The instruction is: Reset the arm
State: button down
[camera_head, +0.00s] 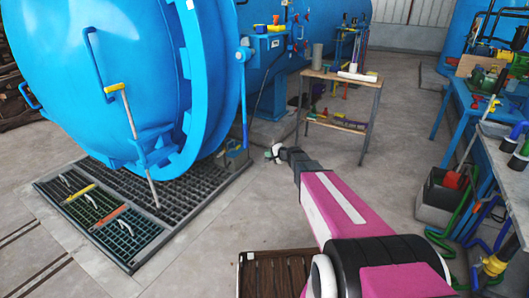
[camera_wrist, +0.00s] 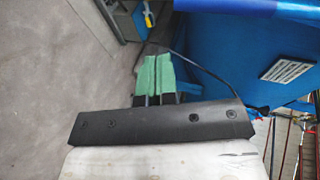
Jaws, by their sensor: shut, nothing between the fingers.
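My gripper (camera_head: 273,153) is at the end of my pink and black arm, which reaches forward over the open floor in the head view. In the wrist view its two green finger pads (camera_wrist: 153,76) lie side by side, shut with nothing between them. The gripper is apart from the big blue autoclave vessel (camera_head: 110,60), to the right of its rim. In the wrist view a blue surface (camera_wrist: 225,60) fills the right side beyond the fingers.
A small wooden-topped table (camera_head: 340,77) stands ahead. A blue workbench (camera_head: 490,100), a grey bin (camera_head: 437,200) and green and blue hoses (camera_head: 465,215) are at the right.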

jog(key=shift+s, duration=0.1)
jog(key=s+f+n+g+h, duration=0.1)
jog(key=s+n+g+h, duration=0.35)
jog(key=s, duration=1.45)
jog(key=s+d+n+g+h, duration=0.2)
jog(key=s+d, duration=0.2)
jog(key=s, duration=0.4)
jog(key=s+d+n+g+h, duration=0.2)
jog(key=s+d+g+h, duration=0.1)
jog(key=s+d, duration=0.2)
jog(key=s, duration=0.2)
jog(key=shift+s+r+g, duration=0.35)
